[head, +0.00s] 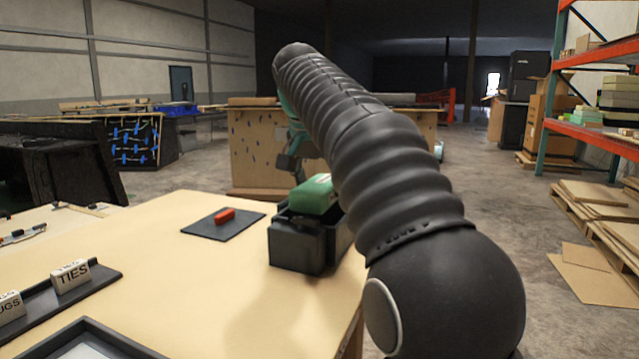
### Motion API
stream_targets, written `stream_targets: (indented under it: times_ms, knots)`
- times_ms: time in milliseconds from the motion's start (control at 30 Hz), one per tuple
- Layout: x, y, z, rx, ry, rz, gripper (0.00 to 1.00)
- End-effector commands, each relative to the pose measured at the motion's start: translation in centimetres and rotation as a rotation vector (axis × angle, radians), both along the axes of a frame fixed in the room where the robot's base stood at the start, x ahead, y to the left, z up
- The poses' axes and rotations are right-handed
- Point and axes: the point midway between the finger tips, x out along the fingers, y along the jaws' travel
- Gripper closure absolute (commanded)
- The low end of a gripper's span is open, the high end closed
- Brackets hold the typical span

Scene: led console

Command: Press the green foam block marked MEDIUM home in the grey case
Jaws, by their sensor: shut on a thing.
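The green foam block (312,197) sits at the top of the dark grey case (297,245) near the table's right edge. It stands proud of the case rim, and a pale patch shows on its top; I cannot read its marking. My gripper (300,175) is at the far side of the block, shut on it, mostly hidden by the block and my arm. My arm also covers the case's right part, so how deep the block sits there is hidden.
A red piece (225,215) lies on a dark mat (205,226) left of the case. A dark rack (55,310) with white labelled blocks, one reading TIES (71,275), and a grey tray (85,345) are at front left. The tabletop (200,275) between is clear.

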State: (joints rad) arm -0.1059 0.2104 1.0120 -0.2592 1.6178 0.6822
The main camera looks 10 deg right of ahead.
Motion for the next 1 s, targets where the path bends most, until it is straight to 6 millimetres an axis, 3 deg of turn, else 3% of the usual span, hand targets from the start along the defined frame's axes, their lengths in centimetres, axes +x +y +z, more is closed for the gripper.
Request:
stream_targets:
  times_ms: [1000]
  knots:
    - [0.0,0.0,-2.1,-0.001,-0.001,0.000,0.52]
